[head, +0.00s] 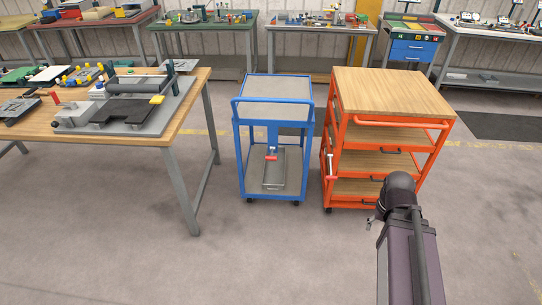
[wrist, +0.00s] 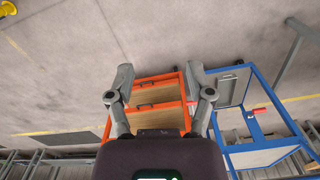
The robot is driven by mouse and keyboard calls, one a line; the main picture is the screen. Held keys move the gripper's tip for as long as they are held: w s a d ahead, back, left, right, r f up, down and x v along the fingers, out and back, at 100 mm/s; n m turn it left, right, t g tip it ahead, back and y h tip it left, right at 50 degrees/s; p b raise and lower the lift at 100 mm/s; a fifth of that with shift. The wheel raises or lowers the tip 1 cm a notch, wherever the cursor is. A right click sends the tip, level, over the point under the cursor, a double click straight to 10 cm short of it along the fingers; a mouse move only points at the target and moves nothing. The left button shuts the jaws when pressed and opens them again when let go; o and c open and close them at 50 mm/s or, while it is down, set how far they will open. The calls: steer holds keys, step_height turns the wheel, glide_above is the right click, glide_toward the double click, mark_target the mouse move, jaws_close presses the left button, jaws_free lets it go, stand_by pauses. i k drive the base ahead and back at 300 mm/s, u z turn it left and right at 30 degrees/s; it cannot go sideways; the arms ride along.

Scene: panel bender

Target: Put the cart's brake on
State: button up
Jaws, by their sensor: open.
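A blue cart (head: 240,145) stands upright on the floor at the middle of the head view, with a red-handled lever (head: 271,157) at its front. It also shows in the wrist view (wrist: 248,148). An orange cart (head: 327,135) with wooden shelves stands close to its right. A red and white lever (head: 331,170) is at its front left post. The orange cart appears between my fingers in the wrist view (wrist: 182,85). My gripper (wrist: 158,78) is open and empty, apart from both carts. In the head view my arm largely hides it. I cannot tell which cart is meant.
A wooden workbench (head: 190,110) with fixtures stands on the left, its leg near the blue cart. Several benches (head: 205,27) line the back wall. A grey tray (head: 274,180) lies on the blue cart's lower shelf. The floor in front is clear.

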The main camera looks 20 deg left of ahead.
mark_target(272, 158)
steer(key=u, duration=0.9)
steer(key=i, duration=0.7)
steer(key=z, duration=0.95)
steer(key=k, duration=0.1)
steer(key=u, duration=2.65)
